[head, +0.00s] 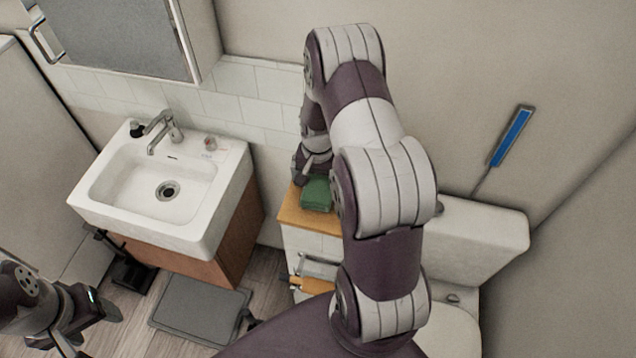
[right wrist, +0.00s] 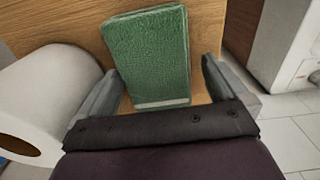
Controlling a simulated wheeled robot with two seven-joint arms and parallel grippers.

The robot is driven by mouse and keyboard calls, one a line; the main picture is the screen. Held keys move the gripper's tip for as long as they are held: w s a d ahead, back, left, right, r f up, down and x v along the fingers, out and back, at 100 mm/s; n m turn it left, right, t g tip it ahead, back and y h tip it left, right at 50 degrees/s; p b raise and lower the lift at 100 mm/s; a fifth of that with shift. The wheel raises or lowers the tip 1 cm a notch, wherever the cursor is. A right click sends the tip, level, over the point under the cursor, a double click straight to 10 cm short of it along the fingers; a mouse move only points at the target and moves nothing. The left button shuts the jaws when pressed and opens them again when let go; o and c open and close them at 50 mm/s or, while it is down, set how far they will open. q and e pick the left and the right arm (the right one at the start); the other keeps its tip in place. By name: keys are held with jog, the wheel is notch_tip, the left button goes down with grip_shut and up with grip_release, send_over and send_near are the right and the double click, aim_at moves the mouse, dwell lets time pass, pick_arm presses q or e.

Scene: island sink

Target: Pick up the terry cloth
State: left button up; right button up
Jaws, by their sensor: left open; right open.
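The terry cloth (head: 317,194) is a folded green cloth with a pale stripe near one edge. It lies flat on the wooden top of a small cabinet (head: 300,216) between the sink and the toilet. In the right wrist view the cloth (right wrist: 150,55) lies ahead of and between the fingers of my right gripper (right wrist: 165,88). That gripper (head: 312,172) is open and empty, just above the cloth; whether it touches the cloth I cannot tell. My left gripper (head: 95,325) is open and empty at the lower left, far from the cloth.
The toilet tank (head: 485,235) is to the right. A wall rises behind.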

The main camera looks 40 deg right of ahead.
aim_at(319, 182)
jog(key=shift+s+a+r, duration=0.25)
jog(key=shift+s, duration=0.05)
jog(key=c, duration=0.3)
jog(key=shift+s, duration=0.15)
jog(key=c, duration=0.5)
jog(key=shift+d, duration=0.25)
jog(key=shift+c, duration=0.8)
jog(key=shift+w+d+f, duration=0.1)
jog(key=shift+w+f, duration=0.05)
jog(key=shift+w, duration=0.05)
jog(key=shift+c, duration=0.4)
notch_tip(319, 182, up, 10)
jog(key=shift+f+b, duration=0.1)
jog(key=shift+b, duration=1)
pick_arm(q)
jog(key=shift+s+d+f, duration=0.1)
jog(key=shift+s+f, duration=0.1)
jog(key=shift+f, duration=0.8)
pick_arm(e)
jog(key=shift+w, duration=0.1)
